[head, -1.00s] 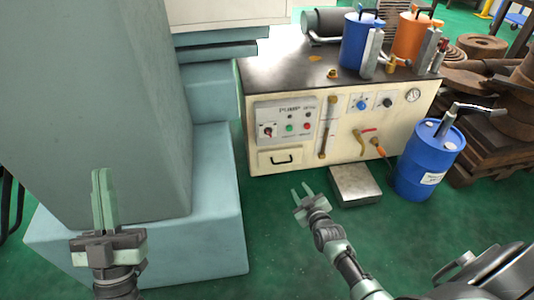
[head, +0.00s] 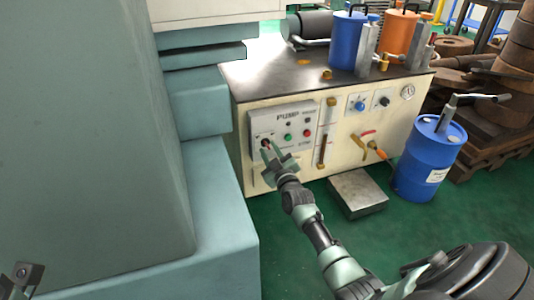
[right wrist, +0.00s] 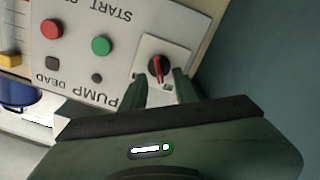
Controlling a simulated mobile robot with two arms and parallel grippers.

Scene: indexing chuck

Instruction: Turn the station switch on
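The station switch (right wrist: 157,69) is a red-handled rotary knob on a white square plate, on the PUMP panel (head: 300,150) of the cream cabinet. In the right wrist view its handle points roughly along the fingers. My right gripper (right wrist: 158,82) is open, its two fingers apart on either side of the knob's lower edge; I cannot tell whether they touch it. In the head view the right gripper (head: 268,148) reaches the panel's left part and partly covers the switch. My left gripper (head: 27,272) shows only in part at the bottom left corner.
A green button (right wrist: 102,45) and a red button (right wrist: 51,29) sit beside the switch. A large blue-grey machine body (head: 90,130) stands at the left. A metal block (head: 358,193) and a blue drum (head: 425,165) stand on the floor at the right.

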